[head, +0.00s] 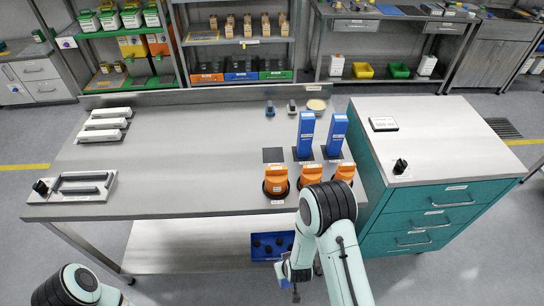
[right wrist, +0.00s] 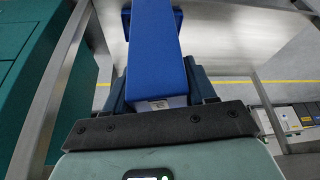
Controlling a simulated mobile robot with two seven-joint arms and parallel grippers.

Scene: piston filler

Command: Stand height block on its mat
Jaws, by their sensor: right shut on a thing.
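Two blue height blocks (head: 306,133) (head: 337,133) stand upright on dark mats at the right of the bench. A bare dark mat (head: 272,155) lies just left of them. My right gripper (head: 291,272) is in front of the bench's front edge, well short of the bare mat. In the right wrist view a third blue height block (right wrist: 155,50) sits between the fingers of the right gripper (right wrist: 160,92), which is shut on it. The block's far end is out of frame. My left arm shows at the bottom left, but its gripper is out of view.
Several orange pieces (head: 276,181) stand along the bench's front right, between the right gripper and the mats. A blue bin (head: 265,246) sits on the lower shelf. A teal cabinet (head: 420,210) adjoins on the right. The bench middle (head: 190,150) is clear.

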